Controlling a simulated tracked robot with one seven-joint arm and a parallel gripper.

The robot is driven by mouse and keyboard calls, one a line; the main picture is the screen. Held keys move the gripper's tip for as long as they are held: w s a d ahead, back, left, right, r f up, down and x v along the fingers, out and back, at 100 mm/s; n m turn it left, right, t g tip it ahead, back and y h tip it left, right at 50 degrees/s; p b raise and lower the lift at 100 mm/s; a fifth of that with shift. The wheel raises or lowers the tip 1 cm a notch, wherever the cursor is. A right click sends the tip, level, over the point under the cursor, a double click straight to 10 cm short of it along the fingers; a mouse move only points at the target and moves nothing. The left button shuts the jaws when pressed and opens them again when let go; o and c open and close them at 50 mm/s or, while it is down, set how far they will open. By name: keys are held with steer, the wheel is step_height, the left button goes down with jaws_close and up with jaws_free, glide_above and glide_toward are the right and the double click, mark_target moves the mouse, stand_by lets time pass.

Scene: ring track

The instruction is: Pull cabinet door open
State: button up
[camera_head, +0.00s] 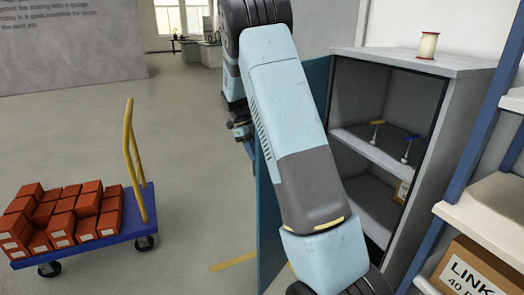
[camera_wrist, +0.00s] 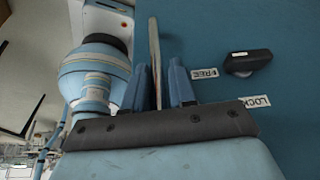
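In the head view the grey cabinet (camera_head: 461,68) stands at right with its blue door (camera_head: 316,78) swung wide open. My arm covers much of the door. My gripper (camera_head: 242,132) is partly hidden behind my arm, on the door's outer side. In the wrist view my gripper (camera_wrist: 161,88) has its two blue fingers apart. A thin upright metal bar (camera_wrist: 155,50), apparently the door handle, stands between them, with a visible gap to the right finger. A black latch knob (camera_wrist: 248,63) sits on the door's blue face (camera_wrist: 285,120), beside labels reading FREE and LOCK.
The cabinet shelves hold small tools (camera_head: 376,128) and a box. A spool (camera_head: 428,45) stands on top. A blue cart (camera_head: 110,240) with red boxes is at left. A shelf rack (camera_head: 485,215) stands close at right. Floor between cart and door is clear.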

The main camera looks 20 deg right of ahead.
steer(key=shift+a, duration=0.1)
steer(key=shift+r, duration=0.1)
steer(key=v, duration=1.3)
steer(key=shift+w+r, duration=0.15)
steer(key=shift+r, duration=0.05)
